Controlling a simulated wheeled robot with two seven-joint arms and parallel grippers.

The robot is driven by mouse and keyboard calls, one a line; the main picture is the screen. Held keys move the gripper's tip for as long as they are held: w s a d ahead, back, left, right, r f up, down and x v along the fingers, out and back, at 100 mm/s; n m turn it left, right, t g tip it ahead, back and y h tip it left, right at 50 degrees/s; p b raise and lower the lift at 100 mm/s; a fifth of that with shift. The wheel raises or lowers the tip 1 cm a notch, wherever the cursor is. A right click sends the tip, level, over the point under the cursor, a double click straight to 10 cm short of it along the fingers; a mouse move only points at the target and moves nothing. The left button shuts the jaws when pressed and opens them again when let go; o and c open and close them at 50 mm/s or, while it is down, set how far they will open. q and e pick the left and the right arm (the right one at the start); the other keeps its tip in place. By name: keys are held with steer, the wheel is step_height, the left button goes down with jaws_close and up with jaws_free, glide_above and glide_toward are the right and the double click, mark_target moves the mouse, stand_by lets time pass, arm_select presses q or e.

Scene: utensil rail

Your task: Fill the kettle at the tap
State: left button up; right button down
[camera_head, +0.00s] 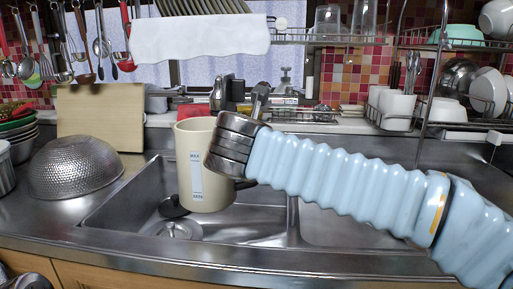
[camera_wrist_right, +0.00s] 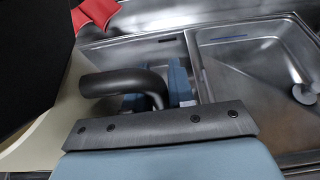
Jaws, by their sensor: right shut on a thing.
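The cream kettle (camera_head: 205,170) is upright above the left sink basin (camera_head: 255,218), with a pale level strip marked MAX on its side. My right gripper (camera_head: 236,148) is at the kettle's right side. In the right wrist view, the blue fingers of my right gripper (camera_wrist_right: 158,88) are around the dark kettle handle (camera_wrist_right: 115,82), and part of the cream kettle body (camera_wrist_right: 45,135) shows at the left. I cannot make out the tap clearly behind the kettle and my gripper. The water level inside the kettle is hidden. My left gripper is not in view.
A metal colander (camera_head: 75,167) lies upside down left of the sink, before a cutting board (camera_head: 100,118). A dish rack (camera_head: 425,118) stands at the right. A white towel (camera_head: 200,38) hangs above the sink. Utensils hang at the upper left. The right basin (camera_head: 345,228) is clear.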

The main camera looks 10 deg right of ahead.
steer(key=w+d+f+b, duration=0.2)
steer(key=w+f+b, duration=0.2)
steer(key=f, duration=0.5)
steer(key=w+d+f+b, duration=0.2)
steer(key=w+f+b, duration=0.1)
steer(key=w+f, duration=0.5)
steer(key=shift+w+d+f+b, duration=0.15)
steer(key=shift+w+f+b, duration=0.2)
steer(key=shift+f, duration=0.85)
steer(key=shift+s, duration=0.1)
